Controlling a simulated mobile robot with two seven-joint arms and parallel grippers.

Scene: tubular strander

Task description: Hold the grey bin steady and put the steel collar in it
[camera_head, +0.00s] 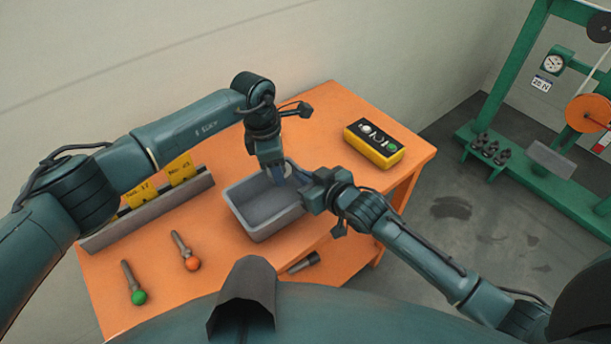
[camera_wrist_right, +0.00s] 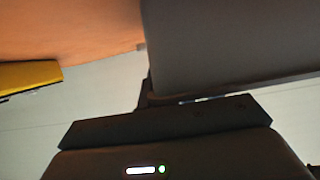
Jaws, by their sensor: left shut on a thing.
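The grey bin (camera_head: 262,226) stands on the orange table, open side up. My left gripper (camera_head: 277,175) points down over the bin's mouth near its far right corner. It is shut on a small grey-blue piece that appears to be the steel collar, mostly hidden by the fingers. My right gripper (camera_head: 308,190) is at the bin's right wall, close against the rim. In the right wrist view, a large dark grey surface (camera_wrist_right: 230,45), apparently the bin wall, fills the upper right. The right fingertips are hidden, so their opening does not show.
A yellow box (camera_head: 373,146) with round items stands at the right rear of the table (camera_head: 335,105). A grey rail (camera_head: 150,212) with yellow tags lies left. Green-tipped (camera_head: 134,284) and orange-tipped (camera_head: 186,251) handles lie at front left.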

